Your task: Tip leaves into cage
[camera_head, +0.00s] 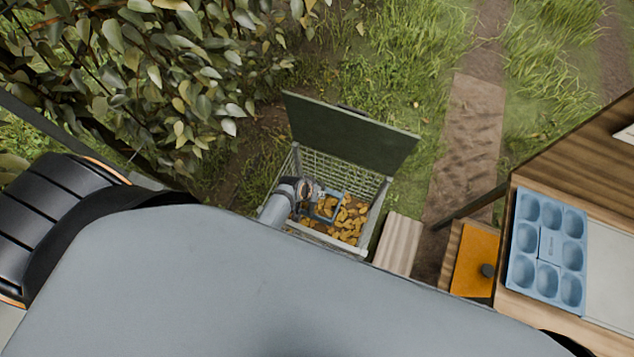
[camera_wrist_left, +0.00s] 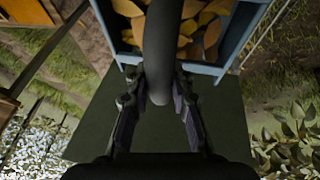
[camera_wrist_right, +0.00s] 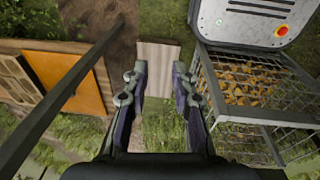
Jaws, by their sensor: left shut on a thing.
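The wire cage (camera_head: 375,212) stands on the ground with its dark green lid (camera_head: 345,134) open. Many yellow-brown leaves (camera_head: 345,226) show in it. My left gripper (camera_head: 311,191) is at the cage and shut on the grey curved handle (camera_wrist_left: 160,60) of a small blue box (camera_head: 337,208). The box holds leaves (camera_wrist_left: 206,25) in the left wrist view, and its blue rim (camera_wrist_left: 237,45) shows there. I cannot tell how high it is above the cage floor. My right gripper (camera_wrist_right: 160,85) is open and empty, away from the cage (camera_wrist_right: 255,116).
A wooden slatted block (camera_head: 399,244) stands right of the cage. Further right are an orange panel (camera_head: 476,260) with a dark knob and a blue tray (camera_head: 522,272) with round hollows on a wooden top. A leafy bush (camera_head: 150,70) is at the upper left.

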